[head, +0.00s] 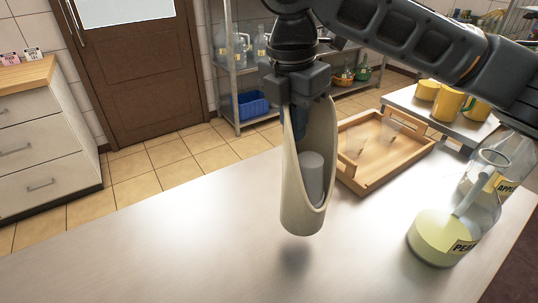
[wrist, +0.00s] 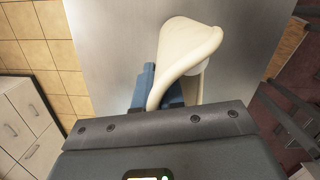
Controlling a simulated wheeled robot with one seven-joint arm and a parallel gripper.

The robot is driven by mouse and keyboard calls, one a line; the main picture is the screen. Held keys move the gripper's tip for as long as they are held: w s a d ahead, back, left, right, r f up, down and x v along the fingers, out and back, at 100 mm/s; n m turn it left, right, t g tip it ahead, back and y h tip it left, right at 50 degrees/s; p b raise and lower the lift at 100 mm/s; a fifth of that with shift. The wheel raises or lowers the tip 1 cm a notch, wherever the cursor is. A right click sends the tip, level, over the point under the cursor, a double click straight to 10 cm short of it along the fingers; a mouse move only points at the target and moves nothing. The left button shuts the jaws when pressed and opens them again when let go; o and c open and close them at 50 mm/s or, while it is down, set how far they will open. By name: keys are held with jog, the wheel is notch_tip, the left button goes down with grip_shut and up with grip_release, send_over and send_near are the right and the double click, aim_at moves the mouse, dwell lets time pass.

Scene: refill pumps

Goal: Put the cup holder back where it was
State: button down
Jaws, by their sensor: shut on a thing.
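The cup holder (head: 307,200) is a tall cream scoop-shaped holder with a cut-away front and a grey cylinder (head: 312,178) inside it. My gripper (head: 299,118) is shut on its upper wall and holds it upright above the steel table (head: 150,248). A soft shadow lies on the table below it, so it hangs clear of the surface. In the wrist view the cup holder (wrist: 187,50) extends beyond the blue fingers (wrist: 150,92). The fingertips are partly hidden by the holder.
A wooden tray (head: 376,183) with clear cups stands right of the holder. Glass bottles with yellow liquid, one labelled PEAR (head: 440,238), stand at the right. The table's left and front are clear.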

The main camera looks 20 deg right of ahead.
jog(key=w+a+f+p, duration=0.1)
jog(key=a+f, duration=0.3)
jog(key=f, duration=0.2)
jog(key=shift+w+f, duration=0.4)
jog(key=shift+a+f, duration=0.1)
jog(key=c, duration=1.2)
grip_release()
jog(key=shift+c, duration=0.2)
notch_tip(320, 180, up, 12)
jog(key=a, duration=0.1)
jog(key=shift+s+a+b, duration=0.15)
jog(key=shift+s+b, duration=0.1)
jog(key=shift+b, duration=0.2)
